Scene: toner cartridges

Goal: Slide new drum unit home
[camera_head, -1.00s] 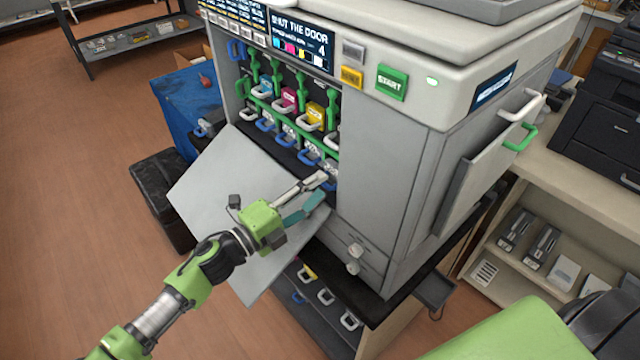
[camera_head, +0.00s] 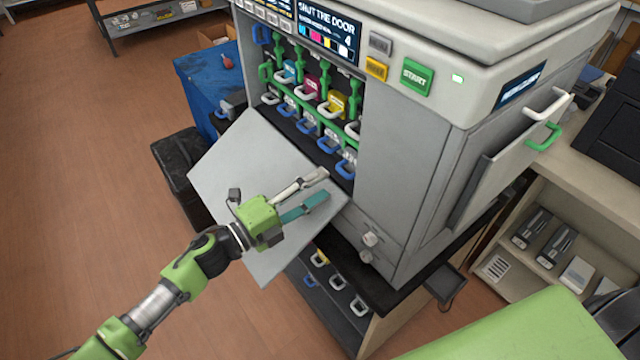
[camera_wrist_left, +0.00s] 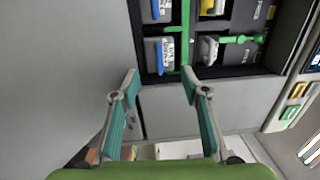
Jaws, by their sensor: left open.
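The grey printer (camera_head: 405,135) stands with its front door (camera_head: 245,170) folded down. Inside is a lower row of drum units with blue handles; the rightmost, a drum unit (camera_head: 349,157), has its blue handle (camera_head: 345,170) clear of my fingers. In the left wrist view a drum unit with a white label (camera_wrist_left: 168,50) and blue handle sits in its slot beyond the fingertips. I cannot tell whether it is fully seated. My left gripper (camera_head: 326,184) is open and empty above the lowered door, short of the handle. It also shows in the left wrist view (camera_wrist_left: 160,74).
Colour toner cartridges, including a yellow one (camera_head: 336,102), sit above the drums with green levers. The display (camera_head: 328,27) reads "SHUT THE DOOR". A green START button (camera_head: 416,75) is to its right. A blue-covered box (camera_head: 205,85) stands left; a shelf (camera_head: 560,190) stands right.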

